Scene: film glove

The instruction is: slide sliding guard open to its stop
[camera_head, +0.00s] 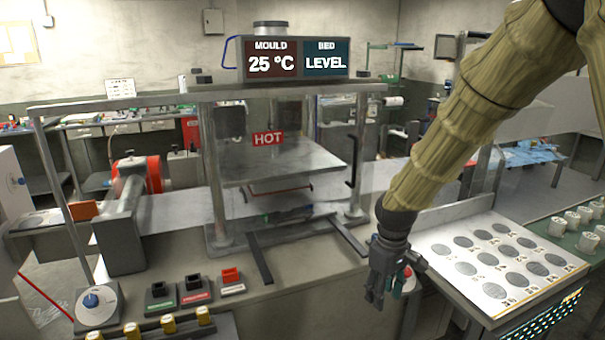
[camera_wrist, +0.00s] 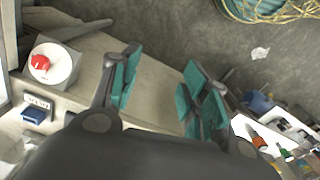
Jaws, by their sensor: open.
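The sliding guard (camera_head: 268,138) appears to be a clear panel at the front of the press, with a red HOT label. A dark upright handle (camera_head: 352,162) stands at its right side, near the right post. The clear panel's edges are hard to make out, so I cannot tell how far it is open. My gripper (camera_head: 388,284) hangs low in front of and to the right of the press, below the handle and apart from it. In the wrist view my gripper (camera_wrist: 166,88) is open, with teal pads spread and nothing between them.
The display box (camera_head: 295,59) sits on the press's top beam. Coloured switches (camera_head: 193,290) and a blue dial (camera_head: 95,303) line the front left. A tray with round grey discs (camera_head: 505,258) lies right of my gripper. In the wrist view, a red knob (camera_wrist: 40,62) is at left.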

